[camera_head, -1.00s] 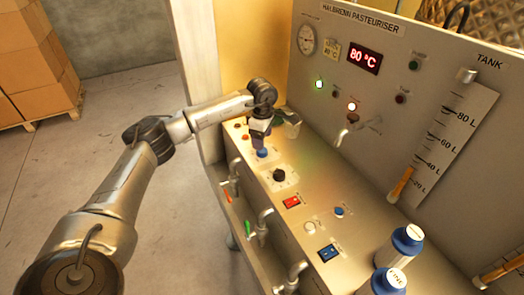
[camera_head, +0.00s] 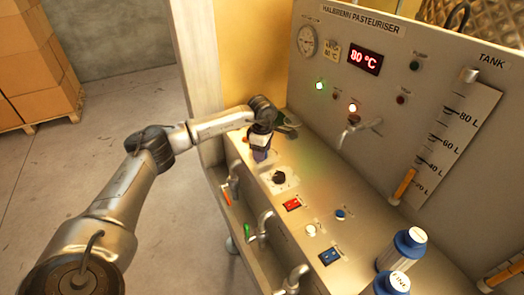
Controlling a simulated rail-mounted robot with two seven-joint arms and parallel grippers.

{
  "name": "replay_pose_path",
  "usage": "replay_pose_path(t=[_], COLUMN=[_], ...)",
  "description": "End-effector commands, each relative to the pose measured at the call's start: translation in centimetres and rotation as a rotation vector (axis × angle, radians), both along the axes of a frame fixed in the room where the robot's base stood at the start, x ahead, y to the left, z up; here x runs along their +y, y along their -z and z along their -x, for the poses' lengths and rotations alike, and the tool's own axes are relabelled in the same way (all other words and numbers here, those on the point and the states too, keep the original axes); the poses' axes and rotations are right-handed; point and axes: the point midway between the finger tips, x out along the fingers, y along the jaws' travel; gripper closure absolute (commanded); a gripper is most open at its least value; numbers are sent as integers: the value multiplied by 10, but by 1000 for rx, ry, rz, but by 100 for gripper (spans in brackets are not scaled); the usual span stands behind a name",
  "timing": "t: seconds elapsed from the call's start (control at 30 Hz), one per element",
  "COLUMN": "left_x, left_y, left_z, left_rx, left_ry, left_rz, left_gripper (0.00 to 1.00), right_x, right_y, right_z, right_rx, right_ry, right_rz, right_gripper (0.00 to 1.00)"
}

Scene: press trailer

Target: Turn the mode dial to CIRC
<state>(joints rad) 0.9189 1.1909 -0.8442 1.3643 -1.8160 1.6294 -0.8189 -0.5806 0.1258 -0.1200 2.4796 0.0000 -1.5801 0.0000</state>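The mode dial (camera_head: 279,177) is a black knob on a pale plate, on the sloped metal panel of the pasteuriser. Its labels are too small to read, so I cannot tell its setting. My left gripper (camera_head: 261,155) points down over the panel, just beyond and left of the dial, apart from it. Its fingers are small and dark here, and I cannot tell whether they are open or shut. My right gripper is not in view.
A red switch (camera_head: 292,205), a blue switch (camera_head: 329,255) and small buttons lie nearer on the panel. Valve handles (camera_head: 248,232) line its front edge. Two white bottles with blue parts (camera_head: 402,246) stand at the right. A tap (camera_head: 352,133) projects from the upright panel.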

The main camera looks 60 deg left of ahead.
Motion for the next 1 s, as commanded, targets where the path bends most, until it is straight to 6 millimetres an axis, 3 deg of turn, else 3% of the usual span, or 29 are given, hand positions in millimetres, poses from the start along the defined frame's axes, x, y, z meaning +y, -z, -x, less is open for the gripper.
replay_pose_path(t=[0.33,0.67,1.0], left_x=[0,0,0], left_y=[0,-3,-6], left_z=[0,0,0], left_rx=[0,2,2], left_ry=[0,-61,-333], left_rz=[0,0,1], left_gripper=[81,82,82], right_x=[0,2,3], right_y=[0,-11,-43], right_z=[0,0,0], right_rx=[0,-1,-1], right_ry=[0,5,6], right_rz=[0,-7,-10], right_gripper=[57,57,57])
